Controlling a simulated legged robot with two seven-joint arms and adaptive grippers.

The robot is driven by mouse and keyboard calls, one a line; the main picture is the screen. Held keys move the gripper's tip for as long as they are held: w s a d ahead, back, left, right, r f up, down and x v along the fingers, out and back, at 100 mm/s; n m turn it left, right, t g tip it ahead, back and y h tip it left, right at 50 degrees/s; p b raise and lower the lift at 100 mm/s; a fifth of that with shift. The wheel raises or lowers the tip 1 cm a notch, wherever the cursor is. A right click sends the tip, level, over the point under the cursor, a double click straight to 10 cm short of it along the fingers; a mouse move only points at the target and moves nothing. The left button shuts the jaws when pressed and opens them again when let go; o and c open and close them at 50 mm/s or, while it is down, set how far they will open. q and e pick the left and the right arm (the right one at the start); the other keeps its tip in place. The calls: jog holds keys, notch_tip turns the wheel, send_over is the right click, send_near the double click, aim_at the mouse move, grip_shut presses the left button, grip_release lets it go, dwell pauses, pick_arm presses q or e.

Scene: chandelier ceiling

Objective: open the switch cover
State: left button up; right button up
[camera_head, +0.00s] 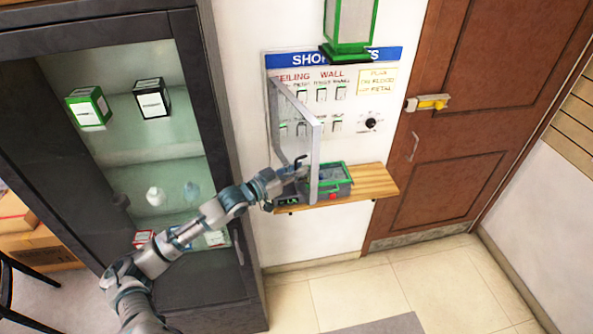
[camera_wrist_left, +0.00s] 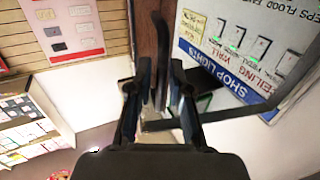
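The switch cover (camera_head: 315,165) is a clear panel with a grey frame. It stands swung out from the wall at an angle, its far edge near the left side of the switch panel (camera_head: 362,88). My left gripper (camera_head: 297,165) is at the cover's lower part, close to its frame; contact cannot be told. In the left wrist view, the fingers of my left gripper (camera_wrist_left: 155,88) are apart, with a dark upright bar beyond and between them. The switch panel (camera_wrist_left: 245,50) shows upside down there, partly behind the dark frame. My right gripper is not in view.
A wooden shelf (camera_head: 375,182) below the panel holds a green-rimmed grey box (camera_head: 335,187). A green lantern (camera_head: 350,22) hangs before the panel's top. A dark glass cabinet (camera_head: 225,120) stands left; a brown door (camera_head: 450,130) is right. The floor in front is mostly clear.

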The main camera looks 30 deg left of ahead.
pick_arm(q)
jog(key=shift+s+a, duration=0.15)
jog(key=shift+s, duration=0.05)
jog(key=v, duration=1.2)
jog(key=shift+a, duration=0.1)
dwell(0.5)
